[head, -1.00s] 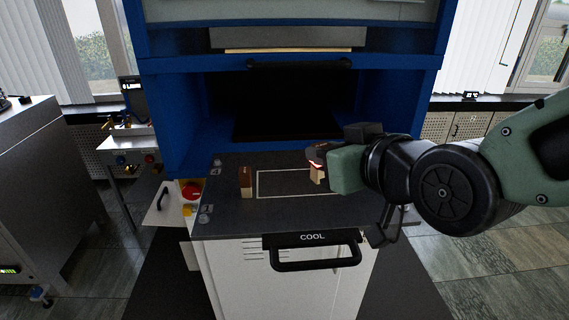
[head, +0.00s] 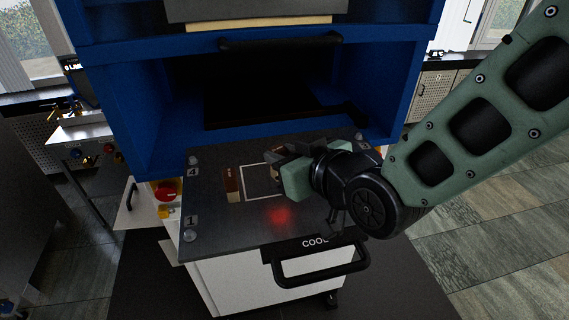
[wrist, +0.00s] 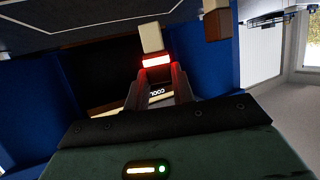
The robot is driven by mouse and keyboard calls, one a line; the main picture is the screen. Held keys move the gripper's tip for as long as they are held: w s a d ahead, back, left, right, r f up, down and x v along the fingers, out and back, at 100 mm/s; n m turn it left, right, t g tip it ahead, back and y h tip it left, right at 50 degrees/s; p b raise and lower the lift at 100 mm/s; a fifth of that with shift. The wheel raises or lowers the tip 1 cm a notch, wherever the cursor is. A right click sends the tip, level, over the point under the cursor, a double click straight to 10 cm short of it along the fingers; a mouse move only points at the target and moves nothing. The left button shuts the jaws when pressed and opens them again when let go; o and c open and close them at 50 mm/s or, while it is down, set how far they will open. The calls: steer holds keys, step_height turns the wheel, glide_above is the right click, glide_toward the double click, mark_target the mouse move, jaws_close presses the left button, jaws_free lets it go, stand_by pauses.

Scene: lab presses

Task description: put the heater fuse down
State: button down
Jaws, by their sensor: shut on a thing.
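My gripper (head: 282,152) is over the right part of a white outlined rectangle (head: 246,188) on the dark top of the cart. In the wrist view my gripper (wrist: 156,76) is shut on a cream block (wrist: 151,37), which I take as the heater fuse. A bright red-lit band shows on it at the fingertips. In the head view my gripper mostly hides this block. I cannot tell whether it touches the surface.
A similar brown and cream block (head: 233,184) stands left of the outline. The cart top (head: 220,225) is clear in front, with a COOL handle (head: 318,268) at its edge. A blue press (head: 120,110) with a dark opening stands behind. A red knob (head: 166,190) is at left.

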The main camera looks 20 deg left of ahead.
steer(key=shift+f+p, duration=0.35)
steer(key=shift+f, duration=1.2)
steer(key=shift+f, duration=0.1)
steer(key=shift+f, duration=0.1)
steer(key=c, duration=1.2)
jaws_free()
steer(key=shift+o, duration=0.2)
